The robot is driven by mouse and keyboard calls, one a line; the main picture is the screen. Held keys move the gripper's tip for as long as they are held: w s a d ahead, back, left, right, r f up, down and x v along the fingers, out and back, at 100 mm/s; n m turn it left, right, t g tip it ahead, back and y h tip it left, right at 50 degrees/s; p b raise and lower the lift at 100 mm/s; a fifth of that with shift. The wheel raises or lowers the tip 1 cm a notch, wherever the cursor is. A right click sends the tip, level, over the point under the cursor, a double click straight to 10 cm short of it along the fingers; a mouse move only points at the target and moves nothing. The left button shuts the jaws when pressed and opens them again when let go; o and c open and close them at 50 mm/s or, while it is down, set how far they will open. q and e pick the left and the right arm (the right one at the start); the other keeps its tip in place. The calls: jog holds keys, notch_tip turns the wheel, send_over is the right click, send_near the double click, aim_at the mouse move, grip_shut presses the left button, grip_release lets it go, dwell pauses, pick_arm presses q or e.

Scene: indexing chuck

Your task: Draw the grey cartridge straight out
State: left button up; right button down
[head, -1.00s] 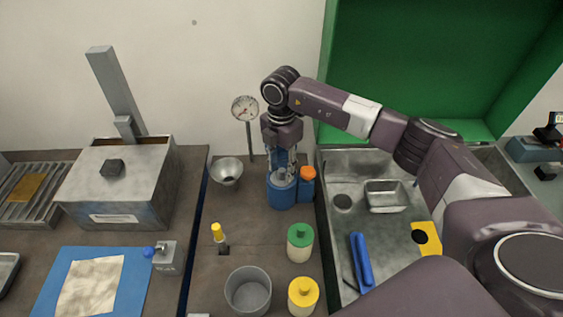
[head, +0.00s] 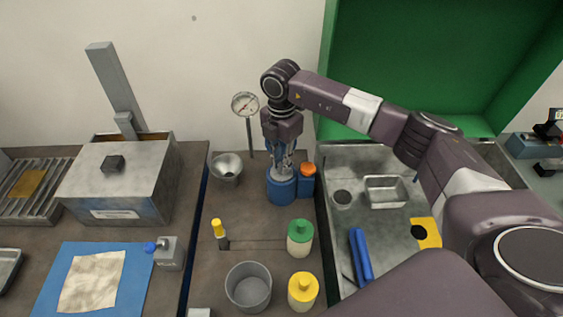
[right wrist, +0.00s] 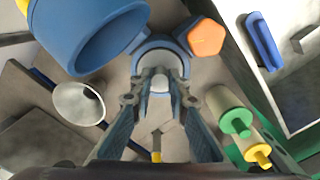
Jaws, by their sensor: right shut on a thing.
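My right gripper (head: 283,168) points straight down over a blue round chuck (head: 281,190). Its fingers are shut on the grey cartridge (right wrist: 160,83), whose pale top shows between the fingertips in the right wrist view. The gripper (right wrist: 160,76) is centred on the chuck, whose blue ring also shows around it there (right wrist: 160,45). The cartridge's lower part is hidden by the fingers and the chuck, so I cannot tell how deep it sits. My left gripper is not in view.
An orange-capped blue block (head: 308,171) stands against the chuck's right side. A metal funnel (head: 226,168) and a dial gauge (head: 245,105) stand left and behind. A green-capped bottle (head: 300,238), a yellow-capped bottle (head: 303,291) and a grey cup (head: 248,289) stand in front.

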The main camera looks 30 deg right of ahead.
pick_arm(q)
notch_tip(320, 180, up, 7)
jog(key=p, duration=0.6)
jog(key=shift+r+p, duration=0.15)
jog(key=shift+p, duration=0.25)
pick_arm(e)
notch_tip(320, 180, up, 12)
jog(key=shift+r, duration=0.2)
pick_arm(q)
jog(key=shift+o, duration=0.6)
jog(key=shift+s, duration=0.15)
